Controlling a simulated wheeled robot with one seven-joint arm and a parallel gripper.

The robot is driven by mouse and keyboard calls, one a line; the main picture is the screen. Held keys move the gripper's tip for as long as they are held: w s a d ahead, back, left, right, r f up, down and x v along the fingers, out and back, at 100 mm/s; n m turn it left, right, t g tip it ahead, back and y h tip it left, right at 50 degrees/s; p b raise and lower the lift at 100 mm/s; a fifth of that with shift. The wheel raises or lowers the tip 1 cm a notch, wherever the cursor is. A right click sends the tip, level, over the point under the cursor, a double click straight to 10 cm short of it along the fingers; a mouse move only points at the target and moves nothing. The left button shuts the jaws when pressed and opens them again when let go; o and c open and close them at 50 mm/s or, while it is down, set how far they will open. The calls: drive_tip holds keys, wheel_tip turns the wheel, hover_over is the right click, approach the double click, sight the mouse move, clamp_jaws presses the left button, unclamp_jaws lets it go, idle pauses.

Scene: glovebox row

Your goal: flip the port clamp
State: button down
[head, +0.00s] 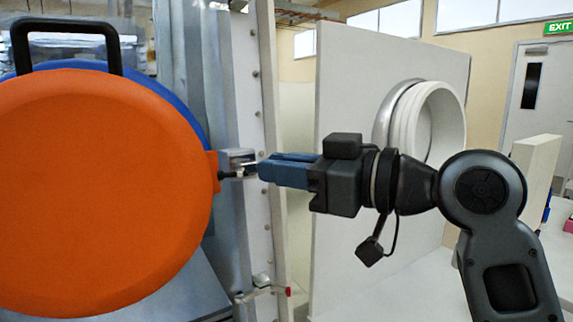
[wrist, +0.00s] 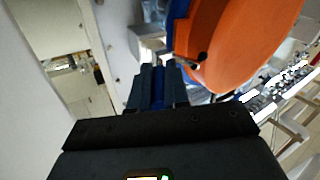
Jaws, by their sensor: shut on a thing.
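The port clamp (head: 237,160) is a small grey metal block with a dark lever at the right edge of the round orange port door (head: 100,190). My gripper (head: 260,168) comes in level from the right, its blue fingers shut at the clamp's lever end. In the wrist view the clamp (wrist: 150,45) lies just beyond the blue fingertips (wrist: 158,68), beside the orange door (wrist: 240,40). The fingertips hide the exact grip on the lever.
A black handle (head: 68,30) arches over the door's top. A lower latch with a red tip (head: 288,292) sits on the metal frame below my gripper. A white panel with a round white port (head: 435,125) stands behind my arm.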

drive_tip(key=m+t+h, duration=0.1)
drive_tip(key=m+t+h+p, duration=0.1)
drive_tip(key=t, duration=0.1)
drive_tip(key=s+a+m+t+h+p, duration=0.1)
drive_tip(key=shift+r, duration=0.1)
drive_tip(key=shift+t+h, duration=0.3)
drive_tip(key=c, duration=1.2)
unclamp_jaws()
drive_tip(key=shift+o, duration=0.5)
drive_tip(key=shift+s, duration=0.15)
drive_tip(key=shift+a, duration=0.1)
